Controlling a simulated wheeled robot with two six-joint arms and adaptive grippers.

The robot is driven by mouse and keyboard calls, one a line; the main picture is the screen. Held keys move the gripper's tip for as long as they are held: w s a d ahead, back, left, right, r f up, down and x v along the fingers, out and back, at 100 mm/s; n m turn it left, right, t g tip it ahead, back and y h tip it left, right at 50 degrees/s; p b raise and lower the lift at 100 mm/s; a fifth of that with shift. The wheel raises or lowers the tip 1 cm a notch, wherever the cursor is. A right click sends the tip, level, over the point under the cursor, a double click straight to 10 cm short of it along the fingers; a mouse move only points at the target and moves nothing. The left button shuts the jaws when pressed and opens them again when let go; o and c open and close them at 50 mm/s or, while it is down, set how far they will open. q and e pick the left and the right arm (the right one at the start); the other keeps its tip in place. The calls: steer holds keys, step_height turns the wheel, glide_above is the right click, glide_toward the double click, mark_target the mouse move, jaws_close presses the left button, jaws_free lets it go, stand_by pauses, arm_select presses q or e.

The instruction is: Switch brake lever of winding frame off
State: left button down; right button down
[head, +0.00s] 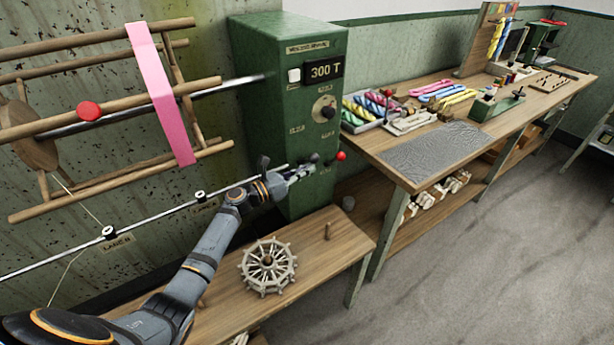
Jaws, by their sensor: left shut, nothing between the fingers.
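The winding frame's green cabinet (299,95) stands at centre, with a counter display (324,70) reading 300 T and a dark round knob (324,108) on its front. A lever with a red ball end (341,155) sticks out low on the cabinet front, its ball to the right. My left gripper (308,170) is shut and empty, with its tips in front of the lower cabinet, just left of and below the red ball. I cannot tell whether it touches the lever, whose inner part is partly hidden by the gripper. My right gripper is out of view.
The wooden reel (150,85) with a pink band is at upper left, above a thin metal rod (150,218). A low bench (330,262) below my arm holds a spoked wheel (267,266). A workbench (400,168) with coloured skeins stands right. Floor at right is clear.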

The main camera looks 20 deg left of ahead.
arm_select(q)
steer(key=shift+w+a+r+n+p, duration=0.15)
steer(key=shift+r+p, duration=0.1)
steer(key=shift+r, duration=0.1)
steer(key=shift+w+a+r+n+p, duration=0.1)
steer(key=shift+a+r+n+p, duration=0.1)
steer(key=shift+r, duration=0.1)
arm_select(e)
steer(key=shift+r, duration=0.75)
